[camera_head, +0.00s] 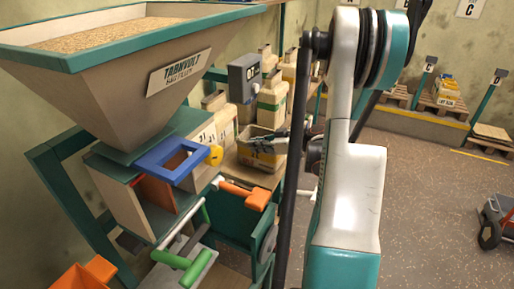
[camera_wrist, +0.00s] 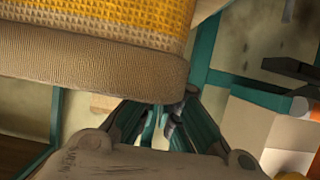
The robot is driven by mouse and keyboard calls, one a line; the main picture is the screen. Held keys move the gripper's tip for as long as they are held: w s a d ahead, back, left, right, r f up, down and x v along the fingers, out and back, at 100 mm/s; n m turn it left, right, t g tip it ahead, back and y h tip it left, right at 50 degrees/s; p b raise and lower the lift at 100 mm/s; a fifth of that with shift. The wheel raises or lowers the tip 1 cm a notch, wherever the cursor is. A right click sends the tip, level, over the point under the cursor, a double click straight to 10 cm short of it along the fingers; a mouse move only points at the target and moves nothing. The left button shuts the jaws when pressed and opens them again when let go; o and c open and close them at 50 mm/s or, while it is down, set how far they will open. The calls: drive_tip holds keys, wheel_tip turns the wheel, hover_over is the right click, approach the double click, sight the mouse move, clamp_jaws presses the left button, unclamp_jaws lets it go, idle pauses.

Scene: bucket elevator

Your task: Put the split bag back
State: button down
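A tan bag with a yellow band (camera_head: 262,160) stands beyond the hopper in the head view. I cannot see a split in it. My gripper (camera_head: 262,143) is at the upper part of this bag, coming in from the right, and overlaps it in the picture. In the wrist view a tan woven bag with a yellow band (camera_wrist: 90,60) fills the upper left, very close to my gripper (camera_wrist: 158,122). The fingers are partly hidden, and whether they touch or grip the bag is unclear.
A hopper of grain (camera_head: 130,60) stands at left, with a blue frame (camera_head: 172,160), an orange handle (camera_head: 243,194) and a green handle (camera_head: 184,265) below. Several bags (camera_head: 272,103) stand behind. A pallet with a yellow-labelled bag (camera_head: 446,90) is far right. Open floor lies at right.

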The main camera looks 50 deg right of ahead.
drive_tip(key=c, duration=1.8)
unclamp_jaws()
drive_tip(key=shift+s+r, duration=0.15)
drive_tip(key=p+v, duration=0.4)
drive_tip(key=v, duration=0.7)
drive_tip(key=shift+s, duration=0.3)
drive_tip(key=shift+d, duration=0.1)
